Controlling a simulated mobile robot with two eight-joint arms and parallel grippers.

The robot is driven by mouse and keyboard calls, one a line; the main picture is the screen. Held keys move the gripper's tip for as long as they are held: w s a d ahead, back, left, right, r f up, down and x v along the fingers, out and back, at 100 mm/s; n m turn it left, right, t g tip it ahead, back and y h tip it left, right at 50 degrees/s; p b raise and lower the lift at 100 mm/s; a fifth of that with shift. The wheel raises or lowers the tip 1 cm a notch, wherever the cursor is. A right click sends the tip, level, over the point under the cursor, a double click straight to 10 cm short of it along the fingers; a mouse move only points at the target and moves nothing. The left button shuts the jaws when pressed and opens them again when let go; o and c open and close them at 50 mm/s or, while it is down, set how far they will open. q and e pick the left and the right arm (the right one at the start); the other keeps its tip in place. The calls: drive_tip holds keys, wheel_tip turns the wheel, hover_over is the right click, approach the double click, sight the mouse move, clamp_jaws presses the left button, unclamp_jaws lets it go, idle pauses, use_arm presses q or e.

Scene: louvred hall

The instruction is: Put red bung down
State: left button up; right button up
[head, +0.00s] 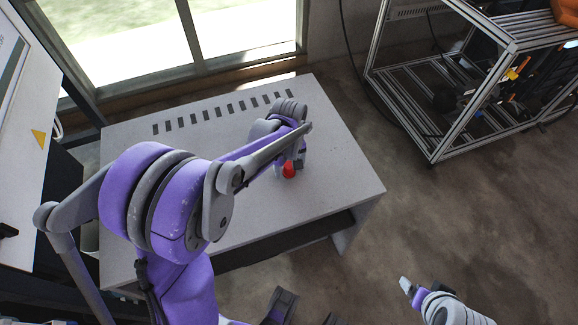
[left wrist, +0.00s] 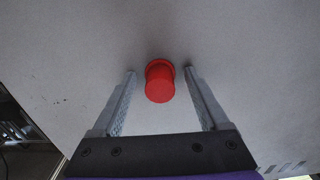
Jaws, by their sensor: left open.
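The red bung (head: 289,170) stands on the light grey table (head: 335,170), toward its right part. In the left wrist view the bung (left wrist: 160,82) is between the two finger ends, with a gap on each side. My left gripper (left wrist: 159,71) is open around it, not gripping it. In the head view my left gripper (head: 297,165) points down at the table top, and my arm hides part of it. My right gripper (head: 406,285) shows in part at the lower right, away from the table; its jaw opening cannot be made out.
The table has a row of dark slots (head: 222,112) along its back, near the window. A metal-framed rack (head: 435,155) stands on the floor to the right. A white panel with a yellow triangle (head: 39,137) is at the left. The table top around the bung is clear.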

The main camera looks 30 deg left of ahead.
sight(289, 165)
use_arm(q)
drive_tip(key=shift+r, duration=0.15)
wheel_tip(289, 165, up, 12)
drive_tip(key=p, duration=0.2)
drive_tip(key=s+d+f+m+t, duration=0.2)
drive_tip(key=s+m, duration=0.3)
drive_tip(key=s, duration=0.3)
drive_tip(key=s+d+f+m+t, duration=0.2)
drive_tip(key=s+d+m+t, duration=0.1)
drive_tip(key=s, duration=0.6)
drive_tip(key=shift+d+m, duration=0.9)
drive_tip(key=shift+m, duration=0.1)
wheel_tip(289, 165, up, 6)
drive_tip(key=w+p, duration=0.1)
drive_tip(key=p, duration=0.4)
drive_tip(key=shift+w+r, duration=0.15)
